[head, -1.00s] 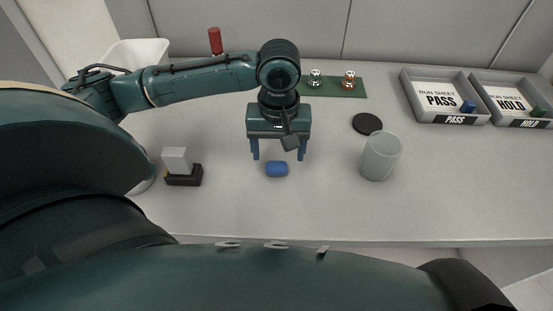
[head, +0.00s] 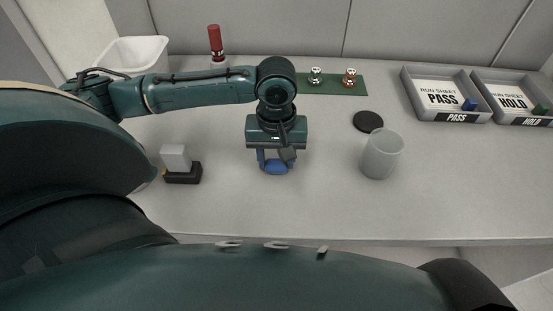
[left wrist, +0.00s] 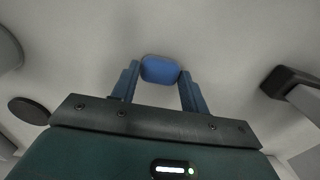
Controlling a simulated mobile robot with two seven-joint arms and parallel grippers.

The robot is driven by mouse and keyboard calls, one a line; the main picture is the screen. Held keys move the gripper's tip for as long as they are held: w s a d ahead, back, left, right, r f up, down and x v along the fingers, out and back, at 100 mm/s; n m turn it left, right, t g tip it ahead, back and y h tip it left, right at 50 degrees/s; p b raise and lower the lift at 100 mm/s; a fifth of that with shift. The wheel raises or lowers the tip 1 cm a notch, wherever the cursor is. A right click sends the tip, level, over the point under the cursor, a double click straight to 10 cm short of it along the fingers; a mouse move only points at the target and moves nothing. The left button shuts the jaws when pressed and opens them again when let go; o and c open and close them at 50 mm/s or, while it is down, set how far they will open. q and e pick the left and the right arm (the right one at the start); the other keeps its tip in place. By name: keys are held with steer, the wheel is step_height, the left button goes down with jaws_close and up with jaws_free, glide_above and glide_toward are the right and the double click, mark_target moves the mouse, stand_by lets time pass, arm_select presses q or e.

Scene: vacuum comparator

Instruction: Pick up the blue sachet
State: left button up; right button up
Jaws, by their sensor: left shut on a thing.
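The blue sachet (head: 277,168) is a small rounded blue pad on the grey worktop, near the middle of the head view. My left gripper (head: 276,163) points down over it, its two fingers shut on the sachet's sides. In the left wrist view the sachet (left wrist: 161,70) sits between the fingertips of the left gripper (left wrist: 160,76). Whether it is clear of the worktop I cannot tell. My right gripper is not in view.
A translucent cup (head: 382,155) and a black disc (head: 367,121) stand to the right. A white block on a black base (head: 182,173) is to the left. PASS (head: 436,112) and HOLD (head: 494,112) trays lie at the far right. A green mat (head: 335,88) is behind.

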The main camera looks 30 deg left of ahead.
arm_select(q)
steer(key=shift+c, duration=1)
step_height(320, 180, up, 10)
steer(key=p, duration=0.2)
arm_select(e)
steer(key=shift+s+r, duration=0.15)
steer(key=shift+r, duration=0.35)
